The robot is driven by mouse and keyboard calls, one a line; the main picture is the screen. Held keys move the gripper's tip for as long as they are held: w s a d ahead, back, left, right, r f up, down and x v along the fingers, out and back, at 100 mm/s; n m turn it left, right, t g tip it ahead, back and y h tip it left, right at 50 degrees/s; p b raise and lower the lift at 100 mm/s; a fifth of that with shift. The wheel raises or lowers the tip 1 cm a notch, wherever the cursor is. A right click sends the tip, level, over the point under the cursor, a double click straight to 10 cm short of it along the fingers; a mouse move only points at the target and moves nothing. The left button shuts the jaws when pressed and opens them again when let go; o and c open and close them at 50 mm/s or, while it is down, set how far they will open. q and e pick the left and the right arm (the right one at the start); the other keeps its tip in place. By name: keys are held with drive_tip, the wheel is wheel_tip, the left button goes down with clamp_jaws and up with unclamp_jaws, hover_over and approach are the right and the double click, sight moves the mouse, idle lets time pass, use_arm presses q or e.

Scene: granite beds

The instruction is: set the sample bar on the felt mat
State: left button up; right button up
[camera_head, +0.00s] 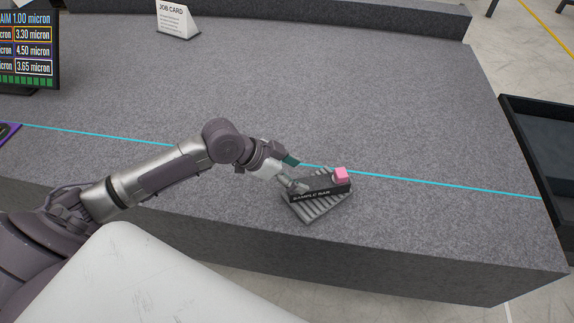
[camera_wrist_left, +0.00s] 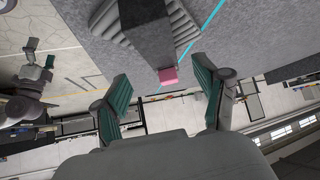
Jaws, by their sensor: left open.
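The sample bar (camera_head: 318,190) is a dark block with white lettering and a pink block at one end. It lies on a grey ribbed pad (camera_head: 312,208) near the bench's front edge. In the left wrist view the bar (camera_wrist_left: 146,30) shows at the top, with its pink end nearest my fingers. My left gripper (camera_head: 294,174) is open, at the bar's left end in the head view. Its green-padded fingers stand apart with nothing between them in the left wrist view. No felt mat is clearly recognizable.
A cyan line crosses the granite bench (camera_head: 420,130) behind the bar. A purple-edged dark item (camera_head: 8,131) is cut off at the left edge. A job card (camera_head: 176,20) and a display (camera_head: 28,50) stand farther back. A dark tray (camera_head: 540,115) is at right.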

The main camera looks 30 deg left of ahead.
use_arm(q)
drive_tip(key=v, duration=0.3)
drive_tip(key=shift+s+a+r, duration=0.1)
drive_tip(key=shift+s+r, duration=0.05)
drive_tip(key=shift+r, duration=0.1)
use_arm(e)
drive_tip(key=shift+s+f, duration=0.15)
drive_tip(key=shift+f, duration=0.35)
drive_tip(key=shift+s+f, duration=0.15)
drive_tip(key=shift+f, duration=0.35)
drive_tip(key=shift+s, duration=0.1)
